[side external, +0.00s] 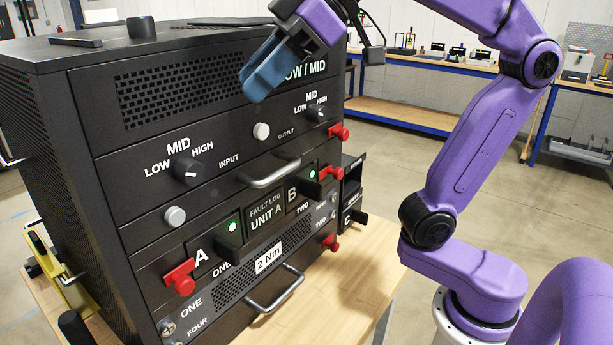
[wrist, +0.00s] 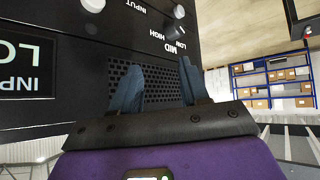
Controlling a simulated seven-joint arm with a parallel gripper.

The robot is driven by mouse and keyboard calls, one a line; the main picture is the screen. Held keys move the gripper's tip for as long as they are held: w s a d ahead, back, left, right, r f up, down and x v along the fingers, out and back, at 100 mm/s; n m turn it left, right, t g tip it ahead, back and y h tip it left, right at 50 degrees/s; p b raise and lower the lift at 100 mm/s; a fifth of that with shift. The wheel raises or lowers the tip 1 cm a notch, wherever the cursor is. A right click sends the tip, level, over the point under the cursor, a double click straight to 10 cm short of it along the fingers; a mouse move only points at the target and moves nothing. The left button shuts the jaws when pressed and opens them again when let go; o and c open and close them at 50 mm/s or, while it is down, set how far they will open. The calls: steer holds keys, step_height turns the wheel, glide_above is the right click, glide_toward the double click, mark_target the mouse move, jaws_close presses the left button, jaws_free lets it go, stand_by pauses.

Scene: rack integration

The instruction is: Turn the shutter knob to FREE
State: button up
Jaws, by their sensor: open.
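No knob marked SHUTTER or FREE can be read in either view. The black rack unit (side external: 110,150) has an input knob (side external: 187,170) marked LOW, MID and HIGH, with its pointer mark hard to read. The input knob also shows in the wrist view (wrist: 179,33). A similar output knob (side external: 316,112) sits to its right. My gripper (side external: 257,84) is in front of the top panel, above both knobs and apart from them. In the wrist view, its two blue fingers (wrist: 160,80) are spread with nothing between them, facing the vent grille (wrist: 155,84).
A display (side external: 304,69) is partly hidden behind my gripper. Below are pull handles (side external: 270,171), red latches (side external: 180,277) and modules A and B. The wooden table (side external: 350,285) is clear at the front right.

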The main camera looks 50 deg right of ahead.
steer(key=s+d+f+n+g+h, duration=0.1)
steer(key=s+f+g, duration=0.1)
steer(key=f, duration=0.5)
steer(key=s+d+f+g+h, duration=0.1)
steer(key=s+f, duration=0.2)
steer(key=f, duration=0.4)
steer(key=shift+d+f+n+g+h, duration=0.15)
steer(key=shift+f+n+g+h, duration=0.15)
steer(key=shift+f+n+g, duration=0.1)
steer(key=shift+o, duration=0.3)
steer(key=shift+s, duration=0.1)
steer(key=shift+o, duration=1)
steer(key=shift+f, duration=0.1)
